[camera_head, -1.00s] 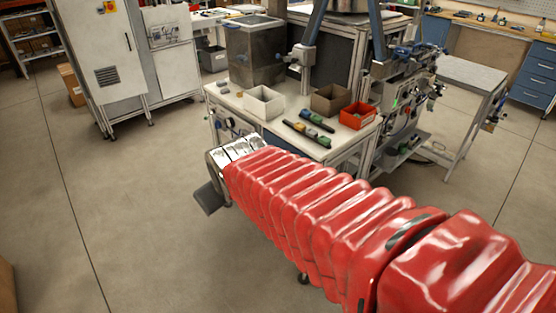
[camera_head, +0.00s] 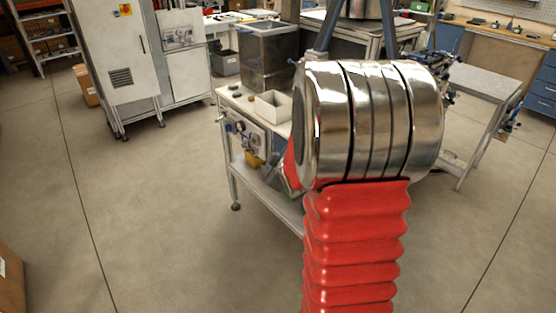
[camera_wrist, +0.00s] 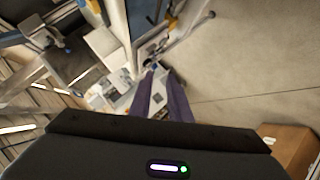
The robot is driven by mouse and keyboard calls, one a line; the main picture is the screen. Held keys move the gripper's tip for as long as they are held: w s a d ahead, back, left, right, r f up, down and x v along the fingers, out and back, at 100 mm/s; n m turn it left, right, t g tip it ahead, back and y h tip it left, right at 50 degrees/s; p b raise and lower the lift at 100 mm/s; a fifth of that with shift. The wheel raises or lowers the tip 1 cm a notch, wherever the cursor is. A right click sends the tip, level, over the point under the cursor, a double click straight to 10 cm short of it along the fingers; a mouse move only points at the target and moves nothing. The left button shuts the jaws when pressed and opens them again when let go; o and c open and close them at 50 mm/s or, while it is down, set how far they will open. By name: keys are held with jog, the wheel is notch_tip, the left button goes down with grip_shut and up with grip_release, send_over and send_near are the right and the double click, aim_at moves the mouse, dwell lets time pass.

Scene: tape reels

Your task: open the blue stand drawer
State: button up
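My gripper (camera_wrist: 160,80) shows in the wrist view as two dark purple fingers with a gap between them, open and seemingly empty. It points down towards a blurred, cluttered area and the floor. In the head view my own arm hides the gripper. No blue stand drawer can be made out for certain. The blue panel under the front table's top is hidden behind my arm in the head view. Blue drawers (camera_head: 543,88) in a workbench at the far right look shut, and my gripper is far from them.
The front table (camera_head: 225,95) bears a white bin (camera_head: 272,104) and has a gauge panel and lower shelf. A grey cabinet (camera_head: 118,60) stands at the left. A grey-topped side table (camera_head: 490,82) stands at the right. Cardboard boxes (camera_head: 10,285) edge the left; the floor before the table is clear.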

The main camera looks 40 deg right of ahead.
jog(key=s+d+f+n+t, duration=0.2)
jog(key=s+d+f+t, duration=0.1)
jog(key=d+f, duration=0.7)
jog(key=shift+d+f+n, duration=0.2)
jog(key=shift+f+n, duration=0.2)
jog(key=shift+f, duration=0.5)
jog(key=shift+w, duration=0.15)
jog(key=x, duration=1.3)
jog(key=shift+w+d+r, duration=0.1)
jog(key=shift+w+d, duration=0.1)
jog(key=shift+w, duration=0.1)
jog(key=shift+c, duration=0.5)
grip_shut()
